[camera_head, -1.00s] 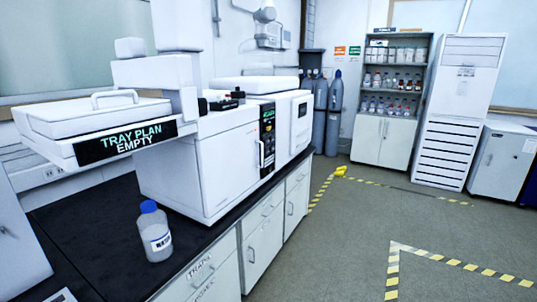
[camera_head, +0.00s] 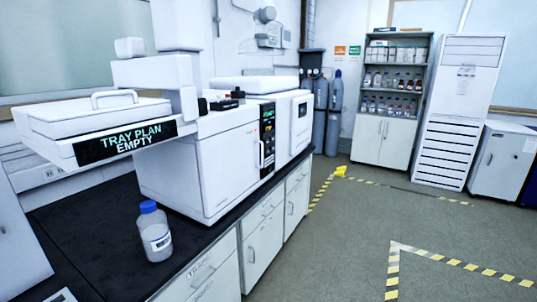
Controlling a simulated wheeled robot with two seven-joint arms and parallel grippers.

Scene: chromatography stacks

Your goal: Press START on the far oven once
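A white oven unit (camera_head: 225,165) stands on the black bench, with a door handle on its front. Its dark control panel (camera_head: 267,137) has a small lit green display at the top and controls too small to read, so I cannot make out a START button. Directly behind it stands another white unit (camera_head: 301,122) with a small dark panel on its front. I cannot tell for sure which of the two is the far oven. Neither of my grippers shows in the head view.
A tray unit (camera_head: 95,125) reading "TRAY PLAN EMPTY" overhangs the bench at left. A blue-capped bottle (camera_head: 155,235) stands near the front edge of the black bench top (camera_head: 95,230). Gas cylinders (camera_head: 333,115), a shelf cabinet (camera_head: 385,140) and a white tower (camera_head: 455,120) stand behind. Open floor (camera_head: 340,240) lies right.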

